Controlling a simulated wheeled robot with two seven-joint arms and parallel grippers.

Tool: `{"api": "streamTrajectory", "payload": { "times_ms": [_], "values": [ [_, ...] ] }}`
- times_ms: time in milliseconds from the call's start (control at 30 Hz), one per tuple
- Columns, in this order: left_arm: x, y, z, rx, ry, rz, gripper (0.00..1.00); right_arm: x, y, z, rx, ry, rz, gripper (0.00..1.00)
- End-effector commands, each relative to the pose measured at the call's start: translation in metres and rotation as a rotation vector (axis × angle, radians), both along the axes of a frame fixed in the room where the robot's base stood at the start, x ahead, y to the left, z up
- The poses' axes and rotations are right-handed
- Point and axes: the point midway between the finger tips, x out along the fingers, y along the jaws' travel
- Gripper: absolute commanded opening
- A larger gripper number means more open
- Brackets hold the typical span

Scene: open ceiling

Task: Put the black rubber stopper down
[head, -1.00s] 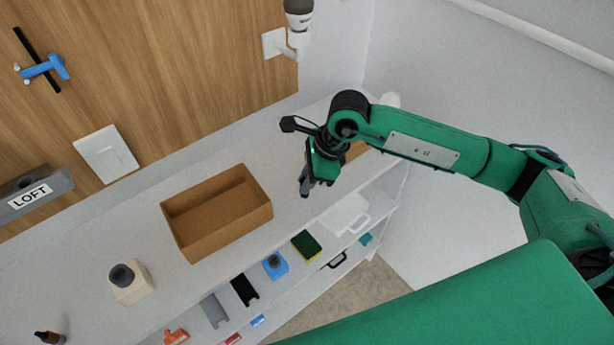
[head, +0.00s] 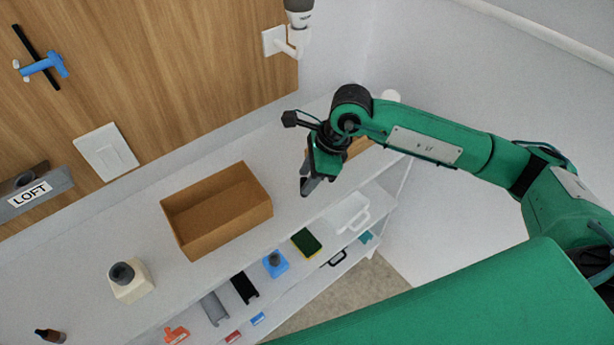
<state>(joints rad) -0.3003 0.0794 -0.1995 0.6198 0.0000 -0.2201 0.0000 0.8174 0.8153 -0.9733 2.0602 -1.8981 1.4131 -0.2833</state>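My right gripper (head: 307,187) points down over the right part of the white shelf top (head: 100,245), to the right of an open brown box. Its dark fingers are small and seen from the side; I cannot tell whether they are open, shut or hold anything. I cannot make out a black rubber stopper between them. A dark round piece (head: 122,273) sits in the top of a beige block (head: 130,290) at the left of the shelf top; I cannot tell whether it is the stopper. My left gripper is not in view.
The open brown box (head: 222,222) stands mid-shelf and looks empty. A small dark bottle (head: 49,336) lies at the lower left. A lower shelf holds a blue piece (head: 275,264), a green-and-yellow sponge (head: 306,242) and a white handled container (head: 349,213). A grey LOFT holder (head: 45,188) is on the wall.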

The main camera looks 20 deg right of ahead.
Motion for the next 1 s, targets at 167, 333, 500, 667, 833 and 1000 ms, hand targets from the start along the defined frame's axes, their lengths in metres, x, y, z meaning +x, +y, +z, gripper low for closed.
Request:
{"api": "streamTrajectory", "payload": {
  "times_ms": [167,333,500,667,833,1000],
  "values": [
    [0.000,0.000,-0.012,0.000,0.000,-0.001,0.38,-0.002,-0.015,0.033,-0.002,-0.007,-0.001,0.39],
    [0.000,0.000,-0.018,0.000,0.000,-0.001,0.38,-0.006,-0.029,0.067,-0.002,-0.006,0.000,0.39],
    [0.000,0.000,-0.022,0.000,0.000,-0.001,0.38,-0.009,-0.038,0.091,-0.001,-0.004,-0.002,0.39],
    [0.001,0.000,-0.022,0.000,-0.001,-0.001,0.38,-0.010,-0.041,0.100,-0.001,-0.002,-0.001,0.39],
    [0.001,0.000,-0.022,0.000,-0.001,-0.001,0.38,-0.010,-0.042,0.101,-0.001,-0.001,0.000,0.39],
    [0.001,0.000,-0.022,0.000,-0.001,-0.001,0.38,-0.010,-0.042,0.101,-0.001,-0.001,0.001,0.39]
  ]
}}
